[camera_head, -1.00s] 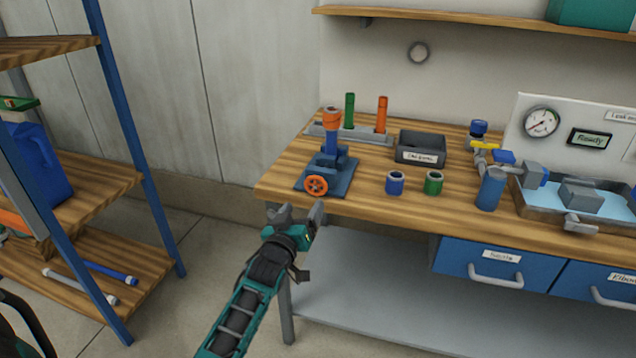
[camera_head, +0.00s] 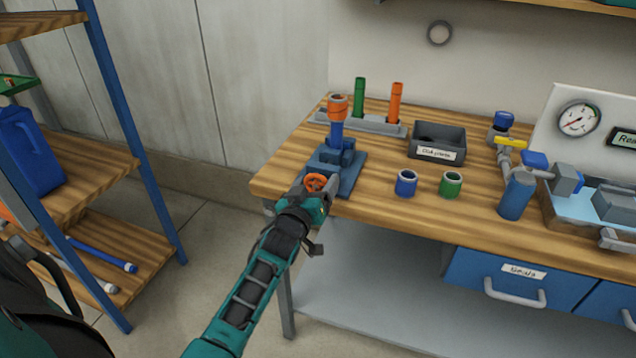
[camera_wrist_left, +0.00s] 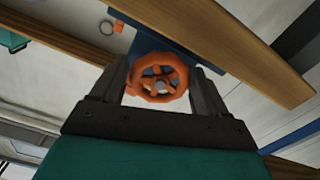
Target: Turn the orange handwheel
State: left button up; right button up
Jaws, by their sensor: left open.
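The orange handwheel (camera_head: 316,182) is on the front of a blue press-like fixture (camera_head: 345,180) at the left front corner of the workbench. An orange-topped blue post stands on the fixture. My left gripper (camera_head: 317,188) is at the handwheel, its fingers partly hidden by the wrist in the head view. In the left wrist view the handwheel (camera_wrist_left: 158,78) shows between the two open fingers, one on each side, with a gap visible beside the rim. I cannot tell whether either finger touches it. My right gripper is not in view.
A shelf unit (camera_head: 128,120) stands at the left. Piping and a gauge are at right.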

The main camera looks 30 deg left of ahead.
pick_arm(q)
jog(key=c, duration=0.7)
jog(key=shift+m, duration=0.7)
jog(key=shift+c, duration=0.2)
jog(key=shift+r, duration=0.1)
jog(key=o, duration=0.7)
jog(key=shift+o, duration=0.2)
jog(key=shift+s, duration=0.15)
